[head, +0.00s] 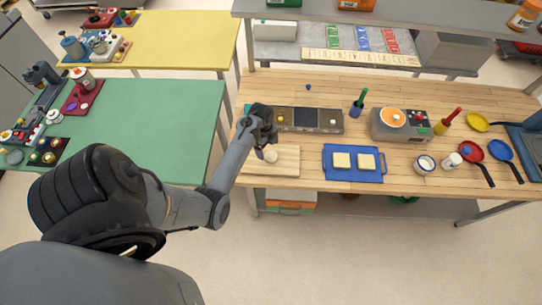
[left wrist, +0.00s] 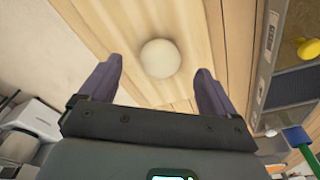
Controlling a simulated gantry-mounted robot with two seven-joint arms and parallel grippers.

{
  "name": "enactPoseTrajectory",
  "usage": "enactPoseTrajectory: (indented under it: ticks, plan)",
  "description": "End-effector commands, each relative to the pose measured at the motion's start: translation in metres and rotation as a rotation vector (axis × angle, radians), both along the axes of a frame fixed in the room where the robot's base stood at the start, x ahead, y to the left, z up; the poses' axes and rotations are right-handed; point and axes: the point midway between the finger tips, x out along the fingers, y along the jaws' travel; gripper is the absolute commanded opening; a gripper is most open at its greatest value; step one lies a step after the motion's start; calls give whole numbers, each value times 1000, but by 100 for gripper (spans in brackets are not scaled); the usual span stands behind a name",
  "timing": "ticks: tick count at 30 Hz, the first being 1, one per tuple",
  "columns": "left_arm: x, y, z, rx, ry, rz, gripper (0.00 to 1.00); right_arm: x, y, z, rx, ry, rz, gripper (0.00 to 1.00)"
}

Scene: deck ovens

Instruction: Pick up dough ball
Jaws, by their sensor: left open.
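A pale round dough ball (head: 271,156) sits on a light wooden board (head: 285,168) at the left front of the wooden counter. My left gripper (head: 264,151) is just above the board, close beside the dough ball in the head view. In the left wrist view the dough ball (left wrist: 160,58) lies between and just beyond the two spread fingers (left wrist: 158,85). The gripper is open and empty, and neither finger visibly touches the ball. My right gripper is not in view.
Right of the board is a blue tray (head: 353,176) with two pale square pieces. Behind it stand a dark-topped unit (head: 308,120), a green-handled item (head: 359,103) and a grey appliance (head: 400,124). A green table (head: 150,125) stands to the left.

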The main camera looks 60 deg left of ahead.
Motion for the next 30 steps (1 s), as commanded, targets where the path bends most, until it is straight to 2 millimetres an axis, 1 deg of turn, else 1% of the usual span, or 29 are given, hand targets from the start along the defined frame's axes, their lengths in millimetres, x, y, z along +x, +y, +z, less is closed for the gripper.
enactPoseTrajectory:
  ticks: [6, 10, 14, 20, 23, 30]
  plan:
    - [7, -12, -25, 0, 3, -1, 91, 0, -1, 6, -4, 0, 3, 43]
    - [7, -13, -39, -2, 2, 1, 91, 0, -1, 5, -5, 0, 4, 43]
    - [8, -13, -44, 0, 0, 0, 91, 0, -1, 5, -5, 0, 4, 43]
    - [8, -13, -44, 0, 0, 0, 91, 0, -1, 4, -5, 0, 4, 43]
    - [7, -13, -44, 0, 0, 0, 77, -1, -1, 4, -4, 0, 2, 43]
    - [7, -13, -44, 0, 0, 0, 40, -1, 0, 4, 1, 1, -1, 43]
